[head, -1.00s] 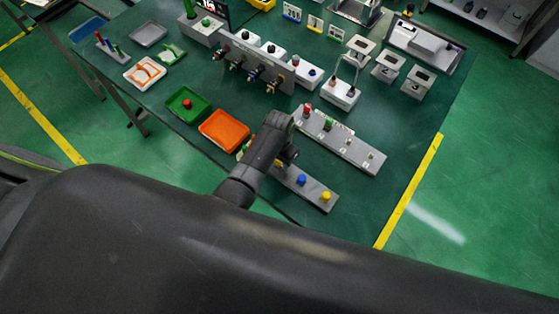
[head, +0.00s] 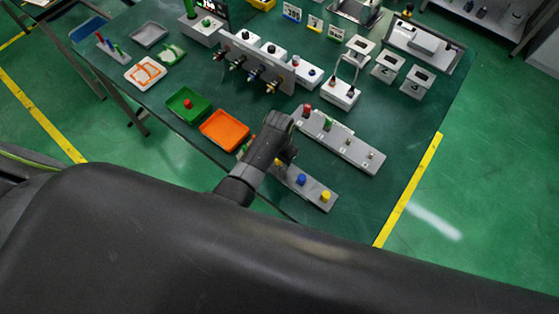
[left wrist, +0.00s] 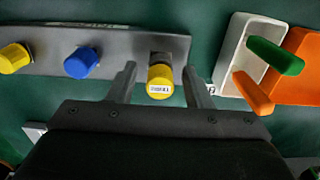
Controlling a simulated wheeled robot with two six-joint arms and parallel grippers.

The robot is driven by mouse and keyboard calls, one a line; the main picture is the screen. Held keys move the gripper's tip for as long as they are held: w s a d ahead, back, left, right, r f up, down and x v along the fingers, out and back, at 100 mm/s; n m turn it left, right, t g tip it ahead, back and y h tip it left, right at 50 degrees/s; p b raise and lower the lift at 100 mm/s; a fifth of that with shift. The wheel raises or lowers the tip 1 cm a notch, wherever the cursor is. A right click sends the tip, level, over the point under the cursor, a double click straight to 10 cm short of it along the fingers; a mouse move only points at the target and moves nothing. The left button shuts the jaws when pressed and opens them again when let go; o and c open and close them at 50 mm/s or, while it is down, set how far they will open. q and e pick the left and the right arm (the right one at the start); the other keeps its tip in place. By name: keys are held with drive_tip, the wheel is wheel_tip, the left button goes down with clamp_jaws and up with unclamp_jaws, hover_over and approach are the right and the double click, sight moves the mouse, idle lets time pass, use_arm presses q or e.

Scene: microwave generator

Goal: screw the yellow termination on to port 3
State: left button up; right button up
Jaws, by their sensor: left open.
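In the left wrist view a yellow termination (left wrist: 160,82) with a white label stands at one end of a grey rack (left wrist: 120,45). My open left gripper (left wrist: 159,72) has one finger on each side of it, with gaps visible. A blue cap (left wrist: 80,63) and another yellow cap (left wrist: 14,58) stand along the same rack. In the head view my left gripper hides that rack end; the blue cap (head: 302,180) and other yellow cap (head: 326,196) show. The grey port strip (head: 340,140) carries a red cap, a green cap and two bare ports. Its numbers are unreadable. My right gripper is not visible.
An orange tray (head: 224,130) and a green tray (head: 188,104) lie left of my arm. In the wrist view a white tray (left wrist: 245,45) holding a green piece is beside the rack end. A panel with several connectors (head: 252,65) stands behind.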

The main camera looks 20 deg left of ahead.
use_arm(q)
clamp_jaws()
drive_tip(key=shift+r, duration=0.1)
drive_tip(key=shift+r+p, duration=0.5)
drive_tip(key=shift+r, duration=2.4)
